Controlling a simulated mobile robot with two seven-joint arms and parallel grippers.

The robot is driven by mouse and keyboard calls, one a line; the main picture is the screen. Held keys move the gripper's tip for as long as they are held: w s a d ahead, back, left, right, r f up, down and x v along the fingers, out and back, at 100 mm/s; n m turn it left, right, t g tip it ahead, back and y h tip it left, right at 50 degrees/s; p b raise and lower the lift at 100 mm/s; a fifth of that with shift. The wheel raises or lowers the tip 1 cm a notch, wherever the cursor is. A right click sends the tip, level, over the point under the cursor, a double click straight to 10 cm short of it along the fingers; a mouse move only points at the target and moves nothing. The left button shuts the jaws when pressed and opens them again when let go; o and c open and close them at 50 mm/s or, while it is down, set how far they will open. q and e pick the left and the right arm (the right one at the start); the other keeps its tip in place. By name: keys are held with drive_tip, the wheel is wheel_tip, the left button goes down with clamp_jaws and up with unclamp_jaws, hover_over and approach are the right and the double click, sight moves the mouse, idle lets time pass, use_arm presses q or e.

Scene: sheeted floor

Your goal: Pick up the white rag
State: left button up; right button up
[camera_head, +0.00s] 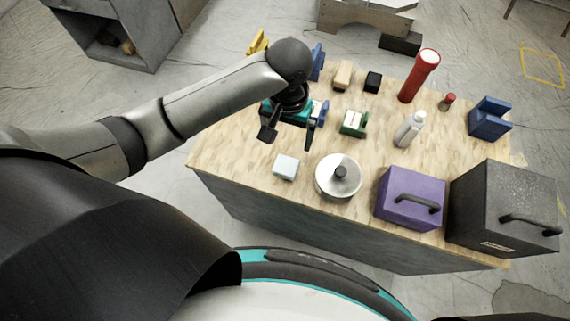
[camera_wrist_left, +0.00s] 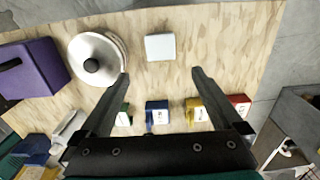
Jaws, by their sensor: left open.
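The white rag (camera_head: 286,167) is a small, pale, folded-looking square lying flat on the wooden table near its front left edge. It also shows in the left wrist view (camera_wrist_left: 160,47), beyond the fingertips and roughly between their lines. My left gripper (camera_head: 290,143) is open and empty above the table, a little behind the rag in the head view. It shows from its own camera too (camera_wrist_left: 160,78), with its fingers wide apart. The rag is not touched. My right gripper is not in view.
A silver lidded pot (camera_head: 338,187) stands right beside the rag. A purple box (camera_head: 408,199) and a black box (camera_head: 500,205) stand further right. Bare wood lies around the rag.

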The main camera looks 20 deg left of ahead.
use_arm(q)
drive_tip(key=b, duration=0.3)
approach(286, 165)
wheel_tip(286, 165, down, 5)
drive_tip(key=shift+w+f, duration=0.1)
drive_tip(key=shift+w, duration=0.05)
wheel_tip(286, 165, down, 5)
drive_tip(key=shift+b, duration=1)
drive_tip(key=c, duration=1.2)
